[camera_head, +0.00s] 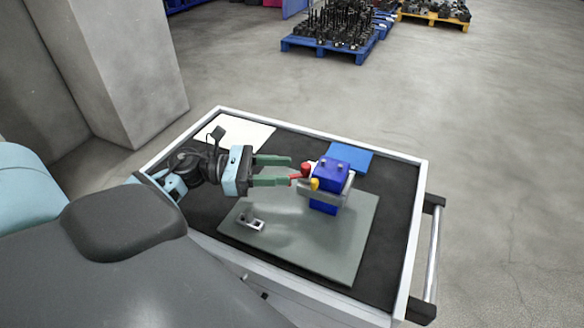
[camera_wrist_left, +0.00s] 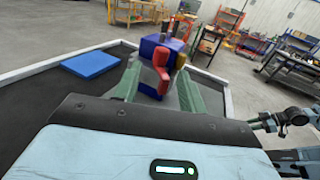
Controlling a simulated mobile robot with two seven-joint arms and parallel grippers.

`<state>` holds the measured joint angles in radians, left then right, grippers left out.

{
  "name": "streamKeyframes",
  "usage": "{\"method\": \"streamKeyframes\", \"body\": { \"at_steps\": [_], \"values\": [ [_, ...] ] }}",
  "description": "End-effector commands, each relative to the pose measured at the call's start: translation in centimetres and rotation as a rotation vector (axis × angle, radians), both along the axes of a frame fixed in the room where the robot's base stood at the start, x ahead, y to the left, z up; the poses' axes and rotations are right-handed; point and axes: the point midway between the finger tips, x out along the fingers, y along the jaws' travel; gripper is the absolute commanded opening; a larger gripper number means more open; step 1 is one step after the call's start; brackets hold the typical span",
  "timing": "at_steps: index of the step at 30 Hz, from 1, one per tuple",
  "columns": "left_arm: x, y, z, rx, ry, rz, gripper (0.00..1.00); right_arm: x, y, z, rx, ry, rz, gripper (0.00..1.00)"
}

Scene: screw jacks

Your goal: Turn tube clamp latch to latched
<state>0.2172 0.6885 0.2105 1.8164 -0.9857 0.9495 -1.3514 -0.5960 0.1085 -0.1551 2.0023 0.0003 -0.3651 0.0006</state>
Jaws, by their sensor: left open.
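The tube clamp is a blue block (camera_head: 333,173) with a grey metal band around it, standing on a grey plate (camera_head: 345,238) on the cart top. A red latch lever (camera_head: 305,170) and a yellow part (camera_head: 315,184) are on its side facing my left gripper. My left gripper (camera_head: 290,172) is open, with its green fingers pointing at the red lever. In the left wrist view the red lever (camera_wrist_left: 161,66) stands between the fingers, in front of the blue block (camera_wrist_left: 150,47). I cannot tell whether the fingers touch it.
A small metal bracket (camera_head: 249,221) sits on the plate's near left. A blue pad (camera_head: 347,157) lies behind the clamp, and a white sheet (camera_head: 235,133) at the back left. The cart has a raised white rim and a handle (camera_head: 434,255) on the right.

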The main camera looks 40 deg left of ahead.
Motion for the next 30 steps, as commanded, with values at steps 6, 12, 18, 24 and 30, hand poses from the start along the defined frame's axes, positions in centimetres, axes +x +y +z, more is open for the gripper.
{"method": "streamKeyframes", "body": {
  "at_steps": [6, 12, 18, 24, 30],
  "values": [
    [1.7, -2.2, 0.3, -0.002, -0.004, 0.001, 0.41, 0.0, -0.1, 0.9, -0.002, -0.007, 0.002, 0.36],
    [2.2, -2.9, 0.1, -0.001, -0.001, 0.001, 0.41, -0.3, -0.2, 0.8, -0.005, -0.001, 0.003, 0.36],
    [2.2, -3.0, 0.0, -0.001, 0.001, 0.001, 0.41, -0.2, -0.2, 0.7, -0.005, 0.0, 0.003, 0.36],
    [2.2, -2.9, 0.0, -0.001, 0.001, 0.001, 0.18, 0.1, -0.2, 0.8, -0.006, -0.007, 0.003, 0.36],
    [2.1, -3.0, 0.0, -0.001, 0.001, 0.0, 0.0, 0.6, -0.2, 1.1, -0.004, -0.019, 0.002, 0.36]
  ]
}}
